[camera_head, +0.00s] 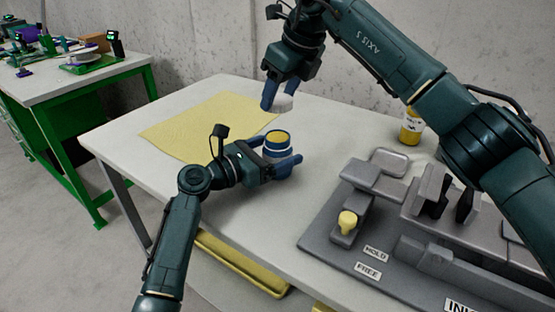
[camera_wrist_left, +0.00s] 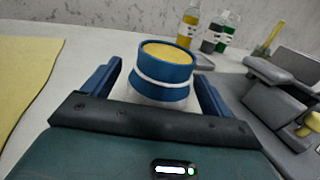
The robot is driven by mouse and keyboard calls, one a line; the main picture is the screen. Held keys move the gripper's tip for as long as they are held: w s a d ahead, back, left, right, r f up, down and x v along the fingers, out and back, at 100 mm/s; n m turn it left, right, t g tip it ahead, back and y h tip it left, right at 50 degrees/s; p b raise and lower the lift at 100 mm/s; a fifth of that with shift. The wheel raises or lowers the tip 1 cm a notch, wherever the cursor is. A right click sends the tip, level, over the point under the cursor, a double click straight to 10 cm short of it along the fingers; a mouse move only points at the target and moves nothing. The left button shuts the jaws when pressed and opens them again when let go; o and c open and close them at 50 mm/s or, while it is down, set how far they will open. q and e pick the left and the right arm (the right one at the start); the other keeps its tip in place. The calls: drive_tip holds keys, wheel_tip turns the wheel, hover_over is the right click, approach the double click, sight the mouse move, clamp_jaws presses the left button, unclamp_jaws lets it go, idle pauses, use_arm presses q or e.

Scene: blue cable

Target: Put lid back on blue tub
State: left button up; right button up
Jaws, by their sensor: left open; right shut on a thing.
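The blue tub (camera_head: 277,140) stands upright and uncovered on the table, with yellow contents and a white band; it also shows in the left wrist view (camera_wrist_left: 166,70). My left gripper (camera_head: 278,165) is open, with one finger on each side of the tub. In the left wrist view, gaps show between the fingers and the tub.
A yellow mat (camera_head: 195,125) lies left of the tub. A grey fixture (camera_head: 400,225) with a yellow knob (camera_head: 347,220) fills the table's right front. A yellow bottle (camera_head: 411,128) and other bottles stand at the back right. A green bench (camera_head: 75,80) stands apart at left.

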use_arm(q)
drive_tip(key=shift+c, duration=0.3)
drive_tip(key=c, duration=1.4)
use_arm(e)
hover_over(276, 136)
drive_tip(key=shift+s+d+f, duration=0.1)
drive_tip(key=shift+d+f, duration=0.05)
drive_tip(key=shift+f, duration=0.7)
drive_tip(key=shift+s+d+f, duration=0.15)
drive_tip(key=shift+f, duration=0.65)
drive_tip(key=shift+s+d+f, duration=0.1)
drive_tip(key=shift+d+f, duration=0.05)
drive_tip(key=shift+f, duration=0.7)
drive_tip(key=shift+f, duration=0.9)
drive_tip(key=shift+f, duration=0.55)
